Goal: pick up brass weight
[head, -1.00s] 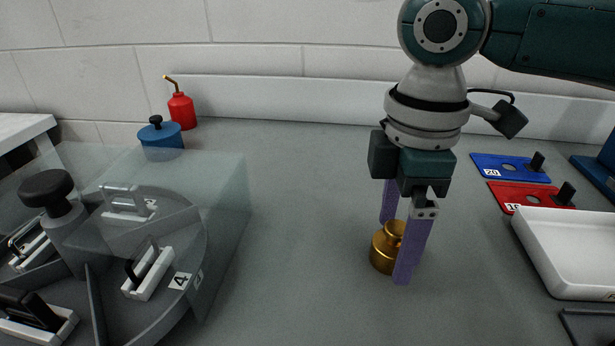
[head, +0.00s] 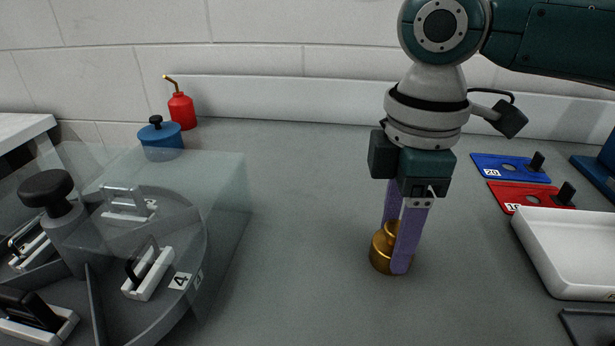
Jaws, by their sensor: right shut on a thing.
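The brass weight (head: 382,251) is a small gold cylinder with a narrower top. It stands upright on the grey bench, right of the picture's middle. My right gripper (head: 396,262) points straight down over it, with its purple fingers shut on the weight. The near finger covers the weight's right part, and the far finger is mostly hidden behind it. No gap between the weight and the bench can be made out. My left gripper is not in view.
A clear-covered turntable (head: 225,215) with white clamps fills the left. A red oil can (head: 182,110) and a blue lidded pot (head: 161,135) stand behind it. At right are a blue plate (head: 507,166), a red plate (head: 524,195) and a white tray (head: 570,285). The bench around the weight is clear.

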